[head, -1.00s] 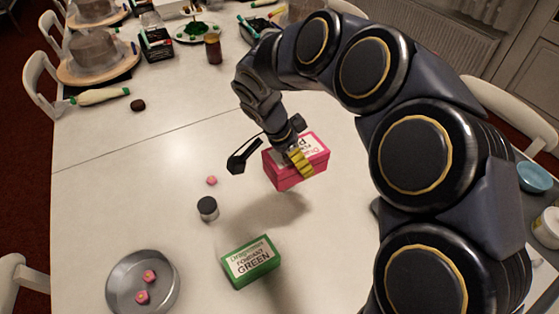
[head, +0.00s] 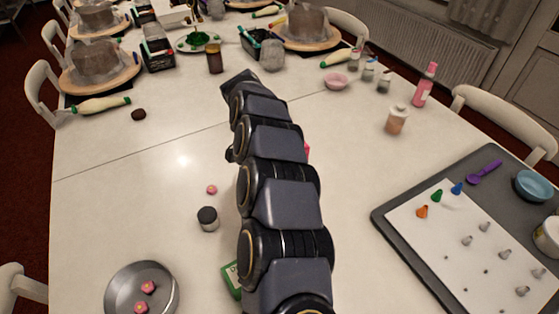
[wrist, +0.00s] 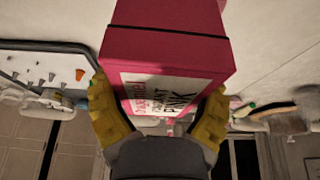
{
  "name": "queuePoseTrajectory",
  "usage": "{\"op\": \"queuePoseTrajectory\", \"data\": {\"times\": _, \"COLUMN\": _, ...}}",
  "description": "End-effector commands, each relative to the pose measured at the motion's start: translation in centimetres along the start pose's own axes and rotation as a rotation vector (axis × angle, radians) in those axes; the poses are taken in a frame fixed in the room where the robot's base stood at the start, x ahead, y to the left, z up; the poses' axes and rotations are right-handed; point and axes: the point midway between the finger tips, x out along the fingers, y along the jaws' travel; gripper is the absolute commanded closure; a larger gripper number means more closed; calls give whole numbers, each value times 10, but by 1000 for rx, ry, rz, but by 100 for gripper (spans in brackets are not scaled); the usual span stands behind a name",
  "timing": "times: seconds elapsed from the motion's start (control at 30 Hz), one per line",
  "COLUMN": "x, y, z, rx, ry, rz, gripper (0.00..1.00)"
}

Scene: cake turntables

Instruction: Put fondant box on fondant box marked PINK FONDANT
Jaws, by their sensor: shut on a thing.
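My gripper (wrist: 158,98) is shut on the pink fondant box (wrist: 165,50), one yellow finger on each side. Its white label, with the word PINK, faces the wrist camera. In the head view only a sliver of this pink box (head: 307,149) shows at the right side of my arm; my arm hides the gripper there. The green fondant box (head: 232,281) lies on the table at the front, mostly hidden behind my arm. Whether the pink box touches the table cannot be told.
A dark-lidded jar (head: 208,218) and a small pink piece (head: 212,189) stand left of my arm. A round metal pan (head: 118,292) is at front left. A grey tray (head: 385,218) with piping tips is at right. The table between tray and arm is clear.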

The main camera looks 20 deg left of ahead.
Motion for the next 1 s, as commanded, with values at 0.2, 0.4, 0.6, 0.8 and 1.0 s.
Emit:
{"op": "queuePoseTrajectory", "data": {"times": 0.2, "x": 20, "y": -15, "z": 1, "rx": 0, "ry": 5, "rz": 1, "gripper": 61}}
{"op": "queuePoseTrajectory", "data": {"times": 0.4, "x": 26, "y": -21, "z": 2, "rx": 3, "ry": 2, "rz": -1, "gripper": 61}}
{"op": "queuePoseTrajectory", "data": {"times": 0.6, "x": 38, "y": -27, "z": 6, "rx": -3, "ry": 1, "rz": 0, "gripper": 61}}
{"op": "queuePoseTrajectory", "data": {"times": 0.8, "x": 62, "y": -26, "z": 16, "rx": -2, "ry": 2, "rz": -2, "gripper": 62}}
{"op": "queuePoseTrajectory", "data": {"times": 1.0, "x": 61, "y": -27, "z": 16, "rx": -1, "ry": 1, "rz": -3, "gripper": 62}}
